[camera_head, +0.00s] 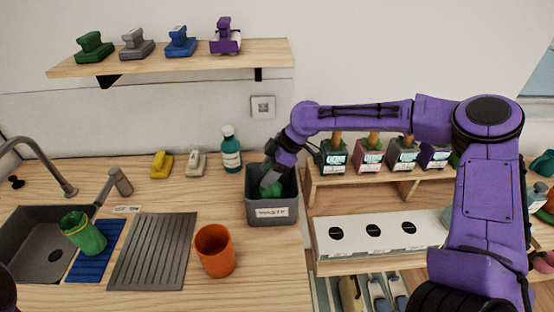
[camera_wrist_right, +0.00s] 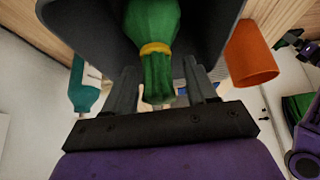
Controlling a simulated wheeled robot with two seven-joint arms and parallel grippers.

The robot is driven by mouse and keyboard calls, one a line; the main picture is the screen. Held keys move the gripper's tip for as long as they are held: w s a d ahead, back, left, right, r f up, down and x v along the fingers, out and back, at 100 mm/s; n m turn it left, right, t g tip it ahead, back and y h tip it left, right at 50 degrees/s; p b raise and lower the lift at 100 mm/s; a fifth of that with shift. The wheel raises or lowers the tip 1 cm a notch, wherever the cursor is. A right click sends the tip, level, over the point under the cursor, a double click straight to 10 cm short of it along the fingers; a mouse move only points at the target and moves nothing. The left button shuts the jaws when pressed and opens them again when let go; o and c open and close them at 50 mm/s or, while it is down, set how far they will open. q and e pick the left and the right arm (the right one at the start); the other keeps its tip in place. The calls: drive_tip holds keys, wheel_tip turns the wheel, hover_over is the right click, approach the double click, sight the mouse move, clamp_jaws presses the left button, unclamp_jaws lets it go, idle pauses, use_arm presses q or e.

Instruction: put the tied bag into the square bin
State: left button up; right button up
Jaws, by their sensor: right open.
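The tied bag (camera_wrist_right: 152,30) is green with a yellow band round its neck. It is inside the grey square bin (camera_head: 272,210), which has a white label on its front. In the head view the bag (camera_head: 270,188) shows through the bin's mouth. My right gripper (camera_wrist_right: 160,90) is open and points down into the bin, with the bag's gathered end between its fingers. I cannot tell whether the fingers touch it. In the head view my wrist covers part of the bin's mouth. My left gripper is not clearly visible.
An orange cup (camera_head: 215,250) stands left of the bin, and a teal bottle (camera_head: 231,150) stands behind it. A grey drying mat (camera_head: 153,252), a green cup-like thing (camera_head: 83,232) and a sink (camera_head: 38,243) are farther left. A shelf with small planters (camera_head: 333,158) is to the right.

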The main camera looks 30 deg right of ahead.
drive_tip(key=b+v, duration=0.1)
drive_tip(key=v, duration=1)
drive_tip(key=shift+d+r, duration=0.2)
drive_tip(key=shift+r, duration=0.15)
drive_tip(key=shift+s+f, duration=0.1)
